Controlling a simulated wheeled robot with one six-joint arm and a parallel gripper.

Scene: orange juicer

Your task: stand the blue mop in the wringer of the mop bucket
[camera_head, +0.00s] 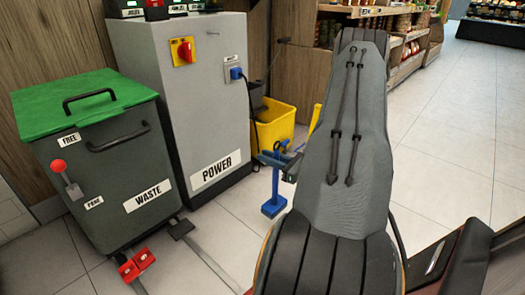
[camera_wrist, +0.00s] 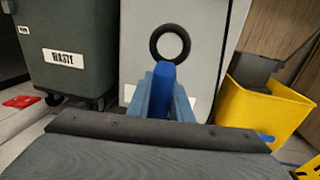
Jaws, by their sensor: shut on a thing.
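My gripper (camera_head: 277,157) has light blue fingers and is shut on the blue mop (camera_head: 272,186). The mop's blue block end hangs low in front of the grey cabinet, near the floor. In the wrist view a darker blue part of the mop (camera_wrist: 162,92) shows between the fingers, with a black ring just above it. The yellow mop bucket (camera_head: 275,124) stands behind the gripper, beside the cabinet. It is at the right in the wrist view (camera_wrist: 262,118), with a dark grey wringer (camera_wrist: 250,70) at its top. The mop is apart from the wringer.
The grey POWER cabinet (camera_head: 180,100) stands left of the bucket, with a plugged cable (camera_head: 248,95) hanging down its side. Open tiled floor (camera_head: 445,130) lies at the right.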

